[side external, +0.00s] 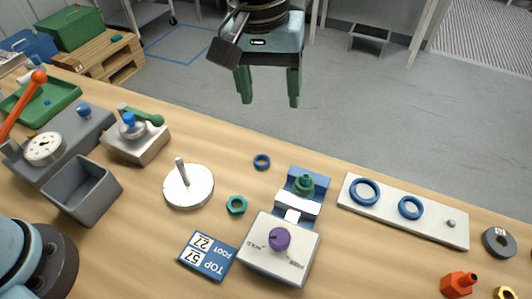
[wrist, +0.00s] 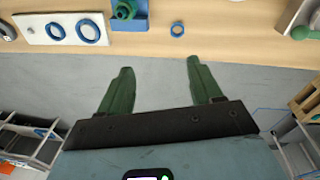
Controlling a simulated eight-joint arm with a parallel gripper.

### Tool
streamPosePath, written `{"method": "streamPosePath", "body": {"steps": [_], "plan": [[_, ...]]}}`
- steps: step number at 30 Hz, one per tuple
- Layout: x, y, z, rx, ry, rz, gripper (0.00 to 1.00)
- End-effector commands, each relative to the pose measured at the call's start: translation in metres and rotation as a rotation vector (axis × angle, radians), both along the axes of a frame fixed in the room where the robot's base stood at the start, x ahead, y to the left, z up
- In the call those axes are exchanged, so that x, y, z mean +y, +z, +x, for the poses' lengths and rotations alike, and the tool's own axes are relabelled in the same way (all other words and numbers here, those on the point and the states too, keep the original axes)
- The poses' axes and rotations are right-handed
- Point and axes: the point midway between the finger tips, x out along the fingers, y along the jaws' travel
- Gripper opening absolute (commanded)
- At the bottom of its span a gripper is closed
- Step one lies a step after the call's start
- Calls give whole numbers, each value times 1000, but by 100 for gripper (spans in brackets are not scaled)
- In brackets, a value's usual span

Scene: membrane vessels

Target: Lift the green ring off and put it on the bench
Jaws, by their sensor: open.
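My gripper (side external: 268,101) is open and empty, held high above the floor beyond the bench's far edge. Its two green fingers point down, and they also show in the wrist view (wrist: 160,66). A green part (side external: 304,184) with a ring-like collar sits upright in the blue holder (side external: 312,207) on the bench. It shows in the wrist view (wrist: 125,9), cut by the top edge; I cannot tell whether the collar is a separate ring. My gripper touches neither.
A grey box with a purple knob (side external: 279,239) adjoins the holder. A white plate with blue rings (side external: 440,230) lies right; a small blue ring (side external: 262,162) lies left. A round disc with an upright pin (side external: 188,187) stands farther left.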

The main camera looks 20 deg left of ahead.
Motion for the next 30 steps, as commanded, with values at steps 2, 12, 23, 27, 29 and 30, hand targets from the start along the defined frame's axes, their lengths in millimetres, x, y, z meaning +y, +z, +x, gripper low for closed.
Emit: {"method": "streamPosePath", "body": {"steps": [2,12,23,27,29,30], "plan": [[-30,-6,-6,35,8,21,65],[-76,-24,-23,95,51,70,65],[-76,-75,-23,94,52,69,65],[-76,-87,-23,94,52,69,65],[-76,-89,-23,94,51,69,65],[-76,-91,-22,94,51,69,65]]}}
